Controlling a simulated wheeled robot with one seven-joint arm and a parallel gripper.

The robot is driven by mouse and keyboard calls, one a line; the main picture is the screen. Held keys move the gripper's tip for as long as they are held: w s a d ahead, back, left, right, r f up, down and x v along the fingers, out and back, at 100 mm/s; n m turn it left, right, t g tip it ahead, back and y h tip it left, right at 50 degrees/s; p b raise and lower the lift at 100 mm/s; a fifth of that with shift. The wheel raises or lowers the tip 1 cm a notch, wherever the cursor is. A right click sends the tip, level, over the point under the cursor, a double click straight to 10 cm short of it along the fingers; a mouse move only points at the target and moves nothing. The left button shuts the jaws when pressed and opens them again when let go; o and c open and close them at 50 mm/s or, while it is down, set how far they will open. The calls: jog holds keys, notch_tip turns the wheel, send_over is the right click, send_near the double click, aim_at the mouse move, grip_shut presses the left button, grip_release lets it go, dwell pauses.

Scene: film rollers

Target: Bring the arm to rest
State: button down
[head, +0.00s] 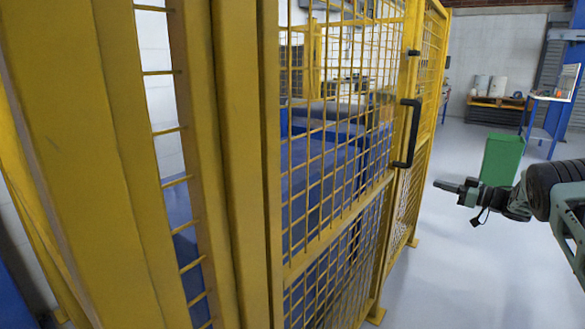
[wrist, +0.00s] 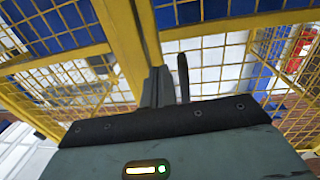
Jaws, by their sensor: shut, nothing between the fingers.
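My gripper (head: 447,186) shows at the right of the head view, at the end of my partly extended arm. It points left toward the yellow mesh gate, with a visible gap of floor between them in the picture. Its fingers are shut and hold nothing. In the wrist view the dark fingers (wrist: 158,87) stand at the middle, with the yellow fence frame and mesh behind them. Most of my arm is cut off by the right edge of the head view.
A yellow mesh fence (head: 240,150) fills the left and middle of the head view. Its gate has a black handle (head: 408,135). Blue machinery (head: 320,180) stands behind the mesh. A green bin (head: 501,160) stands beyond my arm. Grey floor (head: 440,270) is clear between fence and arm.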

notch_tip(320, 180, up, 8)
jog(key=w+r+m+t+h, duration=0.1)
jog(key=w+m+t+h, duration=0.3)
jog(key=h, duration=0.4)
jog(key=s+a+m+g+h, duration=0.2)
jog(key=s+a+m+h, duration=0.1)
jog(key=s+m+h, duration=0.15)
jog(key=s+a+f+g, duration=0.35)
jog(key=s+a, duration=0.25)
jog(key=s, duration=0.7)
jog(key=s+a+f+g, duration=0.2)
jog(key=s+a+g, duration=0.3)
jog(key=s, duration=0.8)
jog(key=s+a+f+g, duration=0.3)
jog(key=s+a, duration=0.4)
jog(key=s, duration=0.6)
jog(key=s+a+r+n+g, duration=0.3)
jog(key=s+a+n, duration=0.5)
jog(key=s+a, duration=0.9)
notch_tip(320, 180, up, 23)
jog(key=w+a+p, duration=0.1)
jog(key=w+p, duration=0.1)
jog(key=p, duration=2.2)
jog(key=shift+a+r+m, duration=0.15)
jog(key=shift+a+m, duration=0.1)
jog(key=shift+m, duration=0.2)
